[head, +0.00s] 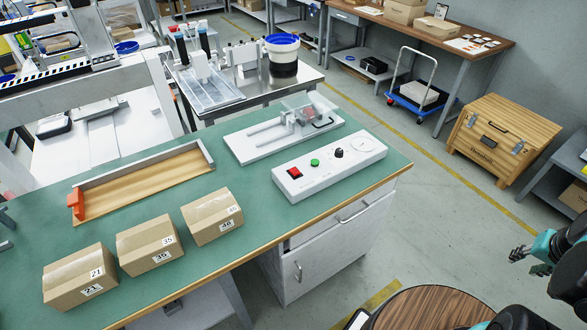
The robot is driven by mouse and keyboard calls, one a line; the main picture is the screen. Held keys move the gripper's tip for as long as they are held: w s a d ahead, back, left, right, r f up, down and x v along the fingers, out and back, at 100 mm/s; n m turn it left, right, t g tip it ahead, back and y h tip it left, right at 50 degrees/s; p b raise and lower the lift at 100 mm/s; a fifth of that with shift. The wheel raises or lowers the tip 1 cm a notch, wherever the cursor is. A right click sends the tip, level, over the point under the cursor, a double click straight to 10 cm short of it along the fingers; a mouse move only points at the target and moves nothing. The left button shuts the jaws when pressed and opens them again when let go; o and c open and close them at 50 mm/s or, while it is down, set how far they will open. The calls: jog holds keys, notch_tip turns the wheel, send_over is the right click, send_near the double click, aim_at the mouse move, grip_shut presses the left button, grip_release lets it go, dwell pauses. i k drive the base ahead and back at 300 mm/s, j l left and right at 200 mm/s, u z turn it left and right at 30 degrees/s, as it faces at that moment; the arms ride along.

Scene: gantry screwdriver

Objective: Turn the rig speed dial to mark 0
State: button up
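A white control box (318,175) lies on the green-topped bench, right of centre in the head view. On its top are a red switch (295,173), a green button (315,162), a small black knob (339,153) and a pale round disc (362,144). Which of the last two is the speed dial, and the mark it points to, are too small to read. My gripper (521,256) is at the lower right, over the floor, well apart from the box and touching nothing there. Its fingers are too small to tell open from shut.
Cardboard boxes (150,245) stand along the front of the green bench (270,222). A white rig with a clear cover (308,107) sits behind the control box. A round brown tabletop (425,308) is at the bottom. A wooden crate (485,140) stands at right; floor between is clear.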

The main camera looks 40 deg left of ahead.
aim_at(339, 153)
jog(key=k+u, duration=0.2)
jog(key=u, duration=1.25)
jog(key=l, duration=0.05)
